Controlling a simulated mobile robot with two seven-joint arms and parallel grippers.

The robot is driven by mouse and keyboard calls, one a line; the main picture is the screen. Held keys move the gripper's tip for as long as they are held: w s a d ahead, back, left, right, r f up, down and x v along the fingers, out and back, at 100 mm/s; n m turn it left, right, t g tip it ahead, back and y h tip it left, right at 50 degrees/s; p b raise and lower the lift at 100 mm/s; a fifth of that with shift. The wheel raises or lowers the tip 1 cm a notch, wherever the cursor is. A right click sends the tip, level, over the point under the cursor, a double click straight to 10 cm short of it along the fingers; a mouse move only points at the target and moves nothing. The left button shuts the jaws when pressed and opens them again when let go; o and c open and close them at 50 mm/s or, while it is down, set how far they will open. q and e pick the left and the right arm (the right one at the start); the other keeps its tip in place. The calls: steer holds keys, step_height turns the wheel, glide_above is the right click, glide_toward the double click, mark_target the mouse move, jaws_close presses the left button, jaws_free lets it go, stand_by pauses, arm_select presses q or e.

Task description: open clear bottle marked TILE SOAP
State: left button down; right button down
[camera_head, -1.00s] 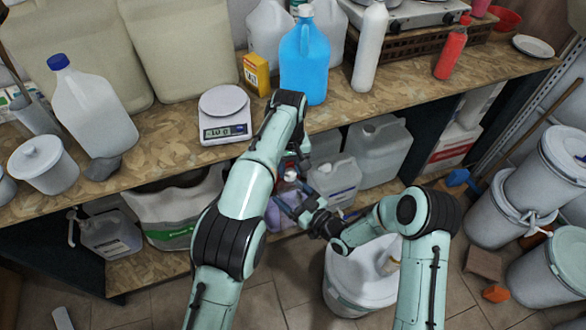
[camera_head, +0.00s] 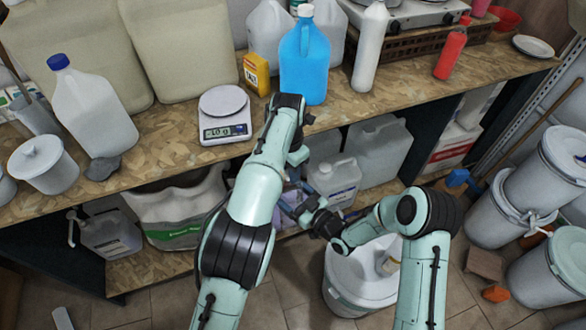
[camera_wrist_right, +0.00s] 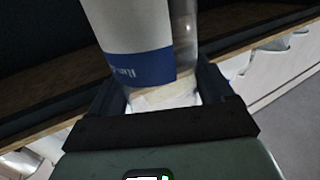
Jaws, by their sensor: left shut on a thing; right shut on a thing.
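A clear bottle (camera_wrist_right: 184,28) with a white label (camera_wrist_right: 127,25) and blue band fills the middle of the right wrist view. Its lettering is upside down and too small to read for sure. My right gripper (camera_wrist_right: 165,97) is shut around the lower bottle, one finger on each side. The bottle's top is out of that view. In the head view my right gripper (camera_head: 311,212) reaches in front of the low shelf. My left gripper (camera_head: 297,155) hangs just above it, mostly behind my own forearm. Its fingertips and what they hold are hidden, as is most of the bottle.
The worktop holds a blue jug (camera_head: 304,62), a scale (camera_head: 224,112), a yellow box (camera_head: 257,72) and a white jug (camera_head: 92,108). Labelled jugs (camera_head: 337,181) stand on the low shelf close to my grippers. A white bucket (camera_head: 360,275) stands below my right arm.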

arm_select(q)
steer(key=shift+d+r, duration=0.1)
steer(key=shift+d, duration=0.25)
steer(key=shift+r, duration=0.2)
steer(key=shift+r, duration=0.65)
steer(key=shift+a+r, duration=0.1)
steer(key=shift+r, duration=0.15)
steer(key=shift+a, duration=0.15)
